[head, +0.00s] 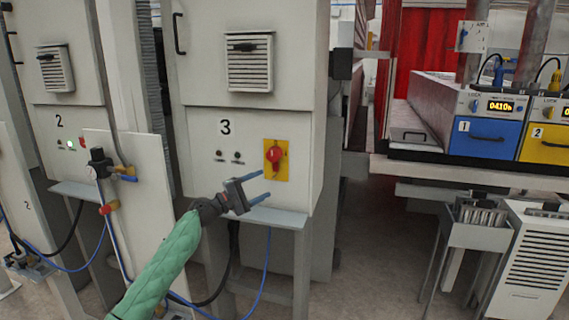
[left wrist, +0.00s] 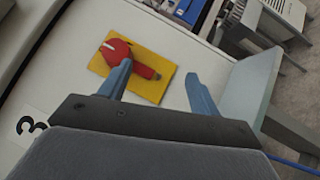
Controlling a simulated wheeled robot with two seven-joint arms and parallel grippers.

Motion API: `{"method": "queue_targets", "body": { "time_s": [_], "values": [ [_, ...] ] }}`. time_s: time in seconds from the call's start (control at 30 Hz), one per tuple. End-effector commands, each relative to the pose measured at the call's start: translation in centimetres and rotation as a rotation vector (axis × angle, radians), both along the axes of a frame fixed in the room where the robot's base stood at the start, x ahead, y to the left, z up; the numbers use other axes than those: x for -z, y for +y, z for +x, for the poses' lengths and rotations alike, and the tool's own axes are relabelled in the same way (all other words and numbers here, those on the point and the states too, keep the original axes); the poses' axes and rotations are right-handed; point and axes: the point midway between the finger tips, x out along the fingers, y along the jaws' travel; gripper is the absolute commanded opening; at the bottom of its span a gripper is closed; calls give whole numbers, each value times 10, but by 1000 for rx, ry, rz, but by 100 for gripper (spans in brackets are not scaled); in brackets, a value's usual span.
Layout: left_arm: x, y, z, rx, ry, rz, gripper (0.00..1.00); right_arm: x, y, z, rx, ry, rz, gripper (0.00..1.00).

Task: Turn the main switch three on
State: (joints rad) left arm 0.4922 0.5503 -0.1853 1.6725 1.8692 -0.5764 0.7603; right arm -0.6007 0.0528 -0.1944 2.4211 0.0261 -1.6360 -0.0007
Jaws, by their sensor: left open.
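The main switch three (head: 275,155) is a red rotary knob on a yellow plate (head: 283,174), on the grey cabinet marked 3 (head: 225,127). My left gripper (head: 262,186) is open, with two blue fingers pointing at the cabinet just below and left of the knob. In the left wrist view, the red switch (left wrist: 118,52) sits on its yellow plate (left wrist: 155,91) beyond the fingers. One finger of the gripper (left wrist: 158,85) overlaps the plate, and the other is off to its right. My right gripper is not in view.
A small grey ledge (head: 278,217) juts out below the switch. Cabinet 2 (head: 70,140) stands to the left, with cables and valves in front. Blue unit 1 (head: 487,138) and yellow unit 2 (head: 553,145) are at the right. The floor between shows some free room.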

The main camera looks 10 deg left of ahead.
Motion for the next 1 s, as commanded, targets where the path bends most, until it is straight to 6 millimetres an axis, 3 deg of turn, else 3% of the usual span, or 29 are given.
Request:
{"method": "queue_targets", "body": {
  "time_s": [0.1,0.2,0.37,0.53,0.8,1.0],
  "values": [
    [-38,17,9,4,1,-89,63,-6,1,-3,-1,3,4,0],
    [-54,24,13,8,5,-131,63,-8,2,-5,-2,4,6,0],
    [-64,22,18,9,6,-149,63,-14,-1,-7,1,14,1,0],
    [-73,7,34,10,7,-148,63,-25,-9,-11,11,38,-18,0],
    [-80,-12,53,9,6,-146,63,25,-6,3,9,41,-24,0],
    [-82,-21,63,8,6,-146,63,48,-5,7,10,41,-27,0]
  ]
}}
